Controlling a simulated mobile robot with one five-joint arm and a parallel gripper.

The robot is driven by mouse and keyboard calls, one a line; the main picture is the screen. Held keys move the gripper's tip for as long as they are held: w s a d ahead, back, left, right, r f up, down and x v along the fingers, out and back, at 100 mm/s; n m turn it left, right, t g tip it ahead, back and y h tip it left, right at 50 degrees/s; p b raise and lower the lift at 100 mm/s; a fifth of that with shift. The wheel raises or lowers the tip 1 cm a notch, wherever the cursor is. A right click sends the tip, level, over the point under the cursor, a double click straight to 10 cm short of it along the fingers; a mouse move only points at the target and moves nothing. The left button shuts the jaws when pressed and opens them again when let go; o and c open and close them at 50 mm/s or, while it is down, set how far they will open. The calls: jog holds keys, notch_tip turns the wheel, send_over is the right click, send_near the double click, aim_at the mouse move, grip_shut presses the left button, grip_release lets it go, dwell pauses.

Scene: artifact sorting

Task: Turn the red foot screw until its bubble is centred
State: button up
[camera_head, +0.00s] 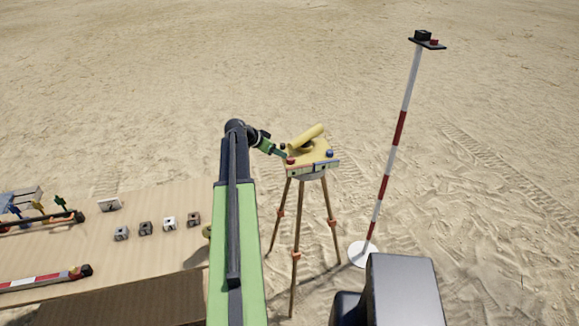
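A yellow surveying instrument (308,138) stands on a tripod (297,225) with wooden-coloured legs, right of my arm. The red foot screw (291,161) sits at the front left corner of its yellow plate, and a blue screw (330,154) sits at the right corner. Small vials show on the plate's front face, but the bubble is too small to make out. My gripper (284,154) reaches in from the left, with its tip close to the red screw. I cannot tell whether it touches the screw or whether its fingers are open.
A red-and-white pole (393,150) on a white round base (362,254) stands right of the tripod, with a small dark platform (427,43) on top. A wooden table (160,250) at the left holds several small blocks (145,228) and tools. Open sand lies behind.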

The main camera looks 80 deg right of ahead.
aim_at(291, 158)
jog(key=b+x, duration=0.5)
jog(key=x, duration=0.5)
jog(key=shift+w+a+b, duration=0.1)
jog(key=shift+b, duration=0.3)
jog(key=shift+s+d+f, duration=0.3)
